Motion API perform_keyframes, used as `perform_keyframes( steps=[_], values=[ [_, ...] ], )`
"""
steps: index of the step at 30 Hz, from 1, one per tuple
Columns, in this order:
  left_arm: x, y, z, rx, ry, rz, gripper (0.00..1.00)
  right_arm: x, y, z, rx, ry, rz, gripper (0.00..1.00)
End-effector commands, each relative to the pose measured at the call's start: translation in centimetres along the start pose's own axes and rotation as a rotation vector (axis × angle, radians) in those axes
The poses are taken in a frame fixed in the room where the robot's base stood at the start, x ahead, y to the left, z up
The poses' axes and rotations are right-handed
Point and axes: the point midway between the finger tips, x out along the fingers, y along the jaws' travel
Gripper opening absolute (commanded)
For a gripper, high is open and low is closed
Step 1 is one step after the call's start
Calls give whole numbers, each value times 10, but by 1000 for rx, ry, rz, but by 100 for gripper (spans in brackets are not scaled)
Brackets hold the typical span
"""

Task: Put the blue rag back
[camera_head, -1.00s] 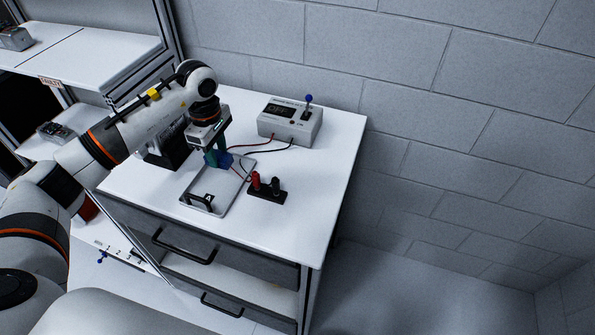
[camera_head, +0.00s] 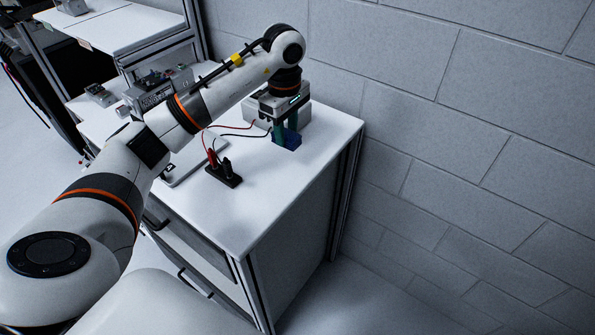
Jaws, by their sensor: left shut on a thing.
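The blue rag (camera_head: 290,141) is a small dark blue block-like bundle at the right part of the white cabinet top (camera_head: 262,190). My left gripper (camera_head: 285,132) points down with its greenish fingers shut on the rag. The rag is just in front of the grey-white power supply box (camera_head: 262,110), which my gripper partly hides. I cannot tell whether the rag touches the cabinet top. My right gripper is not in view.
A black stand with red and black plugs (camera_head: 223,175) and wires sits left of the rag. A tray (camera_head: 188,165) lies behind my left arm, mostly hidden. Shelves stand at the back left. The cabinet's right and front top is clear, and a block wall (camera_head: 430,130) is beyond.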

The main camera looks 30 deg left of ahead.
Motion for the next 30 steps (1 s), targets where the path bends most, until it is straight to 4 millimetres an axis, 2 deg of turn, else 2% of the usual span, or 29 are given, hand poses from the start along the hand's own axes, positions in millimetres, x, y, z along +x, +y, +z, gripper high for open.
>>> perform_keyframes(
  steps=[7,14,19,22,30],
  values=[
    [44,1,0,-1,1,6,15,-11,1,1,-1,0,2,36],
    [63,1,0,1,1,3,15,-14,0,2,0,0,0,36],
    [87,1,-1,0,1,6,15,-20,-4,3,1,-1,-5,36],
    [94,1,0,0,0,2,15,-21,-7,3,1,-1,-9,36],
    [97,0,0,1,-1,1,15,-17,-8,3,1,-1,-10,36]
  ],
)
